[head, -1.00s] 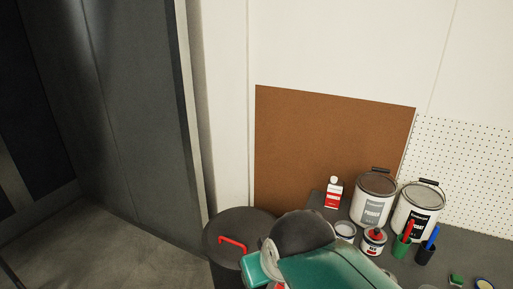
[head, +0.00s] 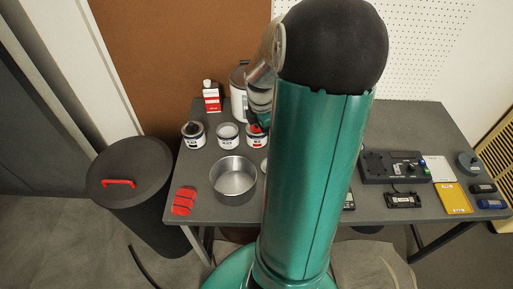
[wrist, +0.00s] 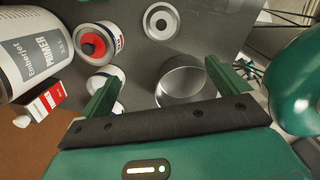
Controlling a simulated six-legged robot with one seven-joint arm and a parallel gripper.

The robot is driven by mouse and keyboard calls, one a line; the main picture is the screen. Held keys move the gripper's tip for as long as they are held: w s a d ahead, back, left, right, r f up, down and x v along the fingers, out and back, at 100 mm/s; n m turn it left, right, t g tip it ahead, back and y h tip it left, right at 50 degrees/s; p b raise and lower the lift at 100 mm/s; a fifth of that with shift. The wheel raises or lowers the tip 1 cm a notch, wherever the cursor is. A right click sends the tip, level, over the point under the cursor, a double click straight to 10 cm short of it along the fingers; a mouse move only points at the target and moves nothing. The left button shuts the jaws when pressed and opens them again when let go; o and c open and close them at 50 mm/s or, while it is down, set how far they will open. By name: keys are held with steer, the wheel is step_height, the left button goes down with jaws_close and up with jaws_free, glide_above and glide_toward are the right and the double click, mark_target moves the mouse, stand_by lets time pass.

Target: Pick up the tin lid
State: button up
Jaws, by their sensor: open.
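My gripper (wrist: 160,72) is open and empty in the wrist view, its two green fingers spread apart above the bench. A round, pale-rimmed disc (wrist: 161,20) with a dark ring and light centre lies beyond the fingertips; it may be the tin lid, but I cannot tell for sure. A round metal pan (wrist: 182,82) shows between the fingers, nearer the right one; it also shows in the head view (head: 233,182). In the head view my arm hides most of the gripper and part of the bench.
The grey bench (head: 330,215) carries a red-capped can (wrist: 92,45), a primer can (wrist: 28,60), a red-and-white bottle (wrist: 42,103), and a dark-topped can (head: 193,135). Red pads (head: 184,201) lie at its left edge. A lidded bin (head: 130,175) stands left of it.

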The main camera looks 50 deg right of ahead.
steer(key=d+f, duration=0.1)
steer(key=f, duration=0.5)
steer(key=s+d+f+n, duration=0.1)
steer(key=f, duration=0.4)
steer(key=s+d+f+n, duration=0.1)
steer(key=f, duration=0.5)
steer(key=shift+s+d+f+y, duration=0.1)
steer(key=shift+d+f+y, duration=0.25)
steer(key=shift+d+y, duration=0.05)
steer(key=c, duration=1)
